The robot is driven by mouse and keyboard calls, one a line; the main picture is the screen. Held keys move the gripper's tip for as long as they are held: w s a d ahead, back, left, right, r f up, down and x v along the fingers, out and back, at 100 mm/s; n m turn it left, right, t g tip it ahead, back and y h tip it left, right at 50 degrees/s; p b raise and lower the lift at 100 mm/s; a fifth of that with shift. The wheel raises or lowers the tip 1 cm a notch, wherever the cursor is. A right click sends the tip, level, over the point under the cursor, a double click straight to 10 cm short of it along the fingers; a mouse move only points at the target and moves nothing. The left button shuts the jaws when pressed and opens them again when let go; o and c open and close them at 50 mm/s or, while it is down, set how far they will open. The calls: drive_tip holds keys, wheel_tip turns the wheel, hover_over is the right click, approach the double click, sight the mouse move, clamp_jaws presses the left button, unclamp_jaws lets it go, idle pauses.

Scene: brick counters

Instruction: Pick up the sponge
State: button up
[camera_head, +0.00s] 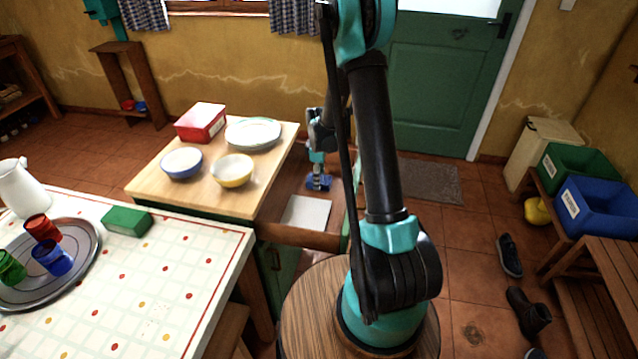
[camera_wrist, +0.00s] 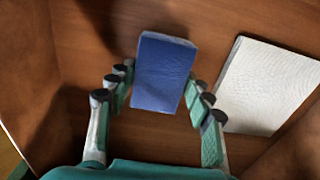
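The sponge looks to be a blue block (camera_wrist: 162,72) between the two fingers of my gripper (camera_wrist: 161,75) in the wrist view. The fingers stand close along its left and right sides. I cannot tell whether both press on it, or whether it is clear of the brown wooden surface (camera_wrist: 95,30). In the head view, my gripper (camera_head: 318,172) points down beyond the small wooden counter, with the blue block (camera_head: 319,184) at its tips. A white flat thing (camera_head: 306,214) lies near it, and it also shows at the right of the wrist view (camera_wrist: 268,88).
The wooden counter (camera_head: 150,188) holds a red box (camera_head: 200,122), bowls (camera_head: 232,170) and a plate (camera_head: 253,133). The nearer table (camera_head: 170,265) carries a green block (camera_head: 127,221) and a tray (camera_head: 75,290) with cups. Shoes (camera_head: 509,255) lie on the floor at right.

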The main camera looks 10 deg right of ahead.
drive_tip(key=c, duration=0.3)
wheel_tip(320, 180, up, 20)
idle(0.6)
